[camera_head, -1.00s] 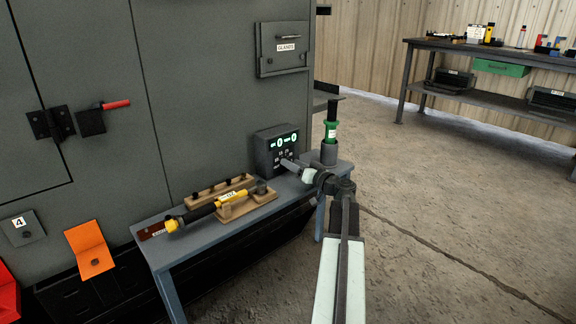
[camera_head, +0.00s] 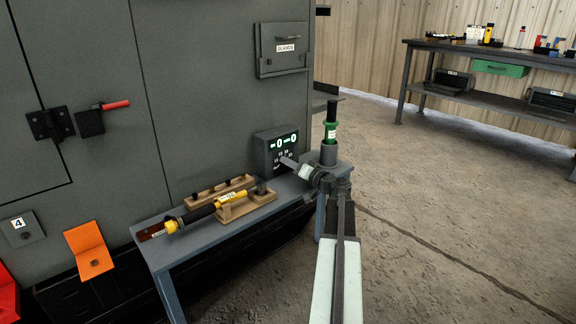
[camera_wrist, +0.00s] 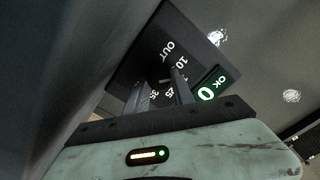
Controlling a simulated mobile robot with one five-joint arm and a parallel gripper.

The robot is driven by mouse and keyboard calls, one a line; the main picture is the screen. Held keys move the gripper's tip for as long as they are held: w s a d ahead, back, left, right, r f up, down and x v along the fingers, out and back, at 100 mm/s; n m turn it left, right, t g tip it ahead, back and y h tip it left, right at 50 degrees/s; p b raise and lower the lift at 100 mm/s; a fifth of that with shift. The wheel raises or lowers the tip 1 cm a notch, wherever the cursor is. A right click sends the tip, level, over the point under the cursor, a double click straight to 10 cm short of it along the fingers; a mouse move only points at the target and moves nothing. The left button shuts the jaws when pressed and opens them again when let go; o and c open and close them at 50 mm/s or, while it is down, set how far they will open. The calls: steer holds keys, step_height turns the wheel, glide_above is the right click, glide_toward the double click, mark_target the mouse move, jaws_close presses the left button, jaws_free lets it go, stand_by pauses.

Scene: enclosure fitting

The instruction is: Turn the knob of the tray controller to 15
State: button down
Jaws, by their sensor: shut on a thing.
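The tray controller (camera_head: 264,150) is a dark box at the back of the blue-grey bench, with a lit green display (camera_head: 284,141) that seems to read 0 twice. My gripper (camera_head: 287,162) reaches its front face from the right. In the wrist view the controller face (camera_wrist: 152,42) carries the labels OUT, 10, 35 and another partly covered number, and a green display (camera_wrist: 211,87) with OK and 0. My gripper (camera_wrist: 160,82) is shut on the knob (camera_wrist: 164,79), which is mostly hidden between the fingers. The knob's pointer setting cannot be read.
A green-and-black tool stands in a grey holder (camera_head: 328,154) close to my wrist. A yellow-and-black tool (camera_head: 215,205) lies on a wooden cradle on the bench. The grey cabinet (camera_head: 215,80) rises behind. Open floor lies to the right.

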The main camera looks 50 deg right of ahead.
steer(key=shift+m, duration=0.6)
steer(key=c, duration=1.1)
jaws_free()
steer(key=s, duration=0.7)
steer(key=shift+s+a, duration=0.25)
steer(key=shift+s, duration=0.15)
